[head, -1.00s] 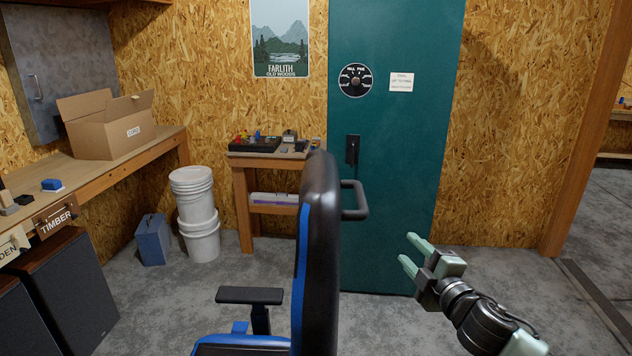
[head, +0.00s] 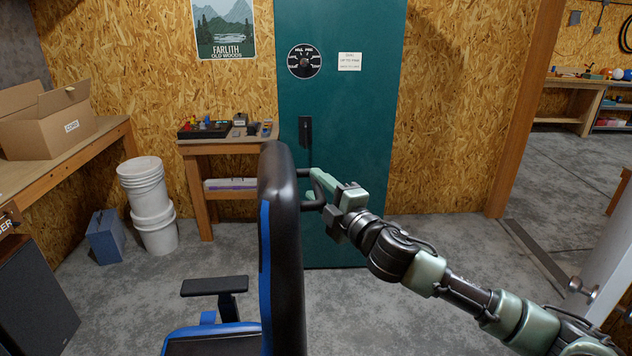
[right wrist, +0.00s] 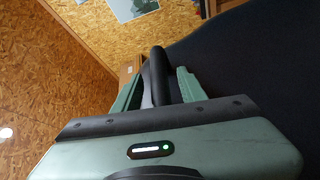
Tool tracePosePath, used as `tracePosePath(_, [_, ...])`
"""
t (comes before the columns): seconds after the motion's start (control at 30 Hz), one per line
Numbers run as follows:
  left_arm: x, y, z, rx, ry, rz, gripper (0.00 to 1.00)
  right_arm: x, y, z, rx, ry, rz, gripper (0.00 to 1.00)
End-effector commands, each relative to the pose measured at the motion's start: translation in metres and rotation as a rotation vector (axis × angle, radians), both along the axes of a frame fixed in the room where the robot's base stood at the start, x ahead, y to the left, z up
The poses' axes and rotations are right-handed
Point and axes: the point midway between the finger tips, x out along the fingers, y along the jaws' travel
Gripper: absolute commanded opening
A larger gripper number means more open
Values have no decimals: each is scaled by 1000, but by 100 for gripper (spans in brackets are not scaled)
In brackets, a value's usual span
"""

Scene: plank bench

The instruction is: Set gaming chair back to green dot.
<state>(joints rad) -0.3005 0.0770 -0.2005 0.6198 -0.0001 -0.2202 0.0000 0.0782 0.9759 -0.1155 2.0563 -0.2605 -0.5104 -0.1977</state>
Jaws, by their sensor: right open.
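The gaming chair (head: 285,260) stands upright in the head view, black with blue edging, seen from the side. Its backrest is nearly vertical. A dark loop handle (head: 317,206) sticks out from the rear of the backrest. My right gripper (head: 313,180) is at this handle, coming from the right. In the right wrist view, the handle (right wrist: 160,75) lies between the two pale green fingers of my right gripper (right wrist: 158,88), which are open around it. I see no green dot in these frames. My left gripper is out of view.
Behind the chair are a teal door (head: 345,130) with a round dial (head: 304,62) and a small wooden table (head: 225,148). White buckets (head: 150,205) and a blue box (head: 105,237) stand left. The grey floor right of the chair is mostly clear.

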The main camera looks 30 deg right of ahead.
Motion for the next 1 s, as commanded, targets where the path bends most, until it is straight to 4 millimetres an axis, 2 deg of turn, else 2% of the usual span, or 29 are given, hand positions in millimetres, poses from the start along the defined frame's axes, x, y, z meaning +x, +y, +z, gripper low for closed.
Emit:
tracePosePath(0.37, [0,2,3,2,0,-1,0,7,1,0,0,1,1,41])
tracePosePath(0.4, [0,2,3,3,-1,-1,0,7,1,0,0,1,1,36])
tracePosePath(0.53, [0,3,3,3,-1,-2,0,7,1,0,0,1,1,0])
tracePosePath(1.0, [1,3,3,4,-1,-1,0,7,0,-1,0,2,1,0])
